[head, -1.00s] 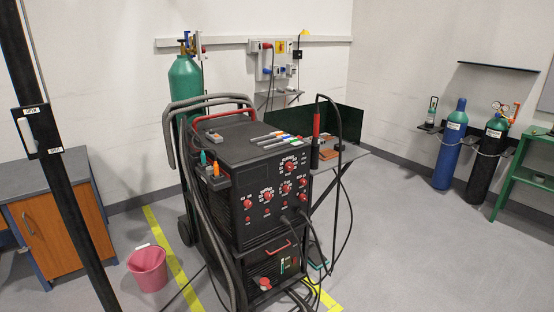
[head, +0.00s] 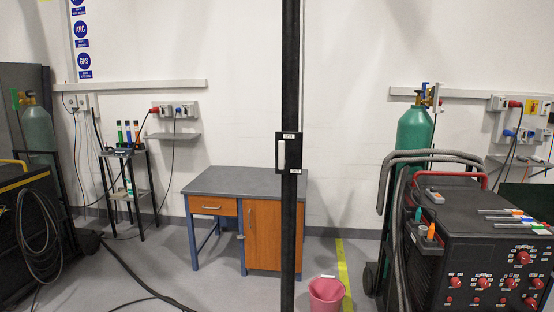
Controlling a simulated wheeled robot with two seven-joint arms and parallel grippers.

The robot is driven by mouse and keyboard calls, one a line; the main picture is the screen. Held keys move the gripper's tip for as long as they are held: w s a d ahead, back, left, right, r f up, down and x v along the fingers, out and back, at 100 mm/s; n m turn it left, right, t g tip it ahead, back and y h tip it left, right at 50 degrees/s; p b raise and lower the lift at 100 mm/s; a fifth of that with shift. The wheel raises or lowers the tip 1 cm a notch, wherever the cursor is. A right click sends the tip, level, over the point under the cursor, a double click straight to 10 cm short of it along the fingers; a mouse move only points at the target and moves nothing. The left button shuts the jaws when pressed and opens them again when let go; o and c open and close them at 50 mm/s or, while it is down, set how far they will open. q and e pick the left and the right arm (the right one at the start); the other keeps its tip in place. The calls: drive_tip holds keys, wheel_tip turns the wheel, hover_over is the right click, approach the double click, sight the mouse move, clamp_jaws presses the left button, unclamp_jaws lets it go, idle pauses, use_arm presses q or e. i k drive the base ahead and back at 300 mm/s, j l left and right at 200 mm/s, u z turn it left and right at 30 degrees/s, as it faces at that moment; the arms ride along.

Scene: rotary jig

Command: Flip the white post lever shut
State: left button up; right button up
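The white post lever (head: 281,154) is a short, upright white handle on a black box (head: 297,153) fixed to a black vertical post (head: 290,60). The box has small white labels at its upper edge and lower right; their text is too small to read surely. The lever sits at the left part of the box, near the middle of the head view. Neither of my grippers shows in the head view, and nothing touches the lever.
Behind the post stands a desk (head: 225,182) with orange wooden fronts. A pink bucket (head: 326,294) is on the floor right of the post. A black welding machine (head: 470,250) and green cylinder (head: 414,135) stand at right. More welding equipment is at left.

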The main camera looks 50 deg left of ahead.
sight(282, 162)
drive_tip(key=u, duration=1.65)
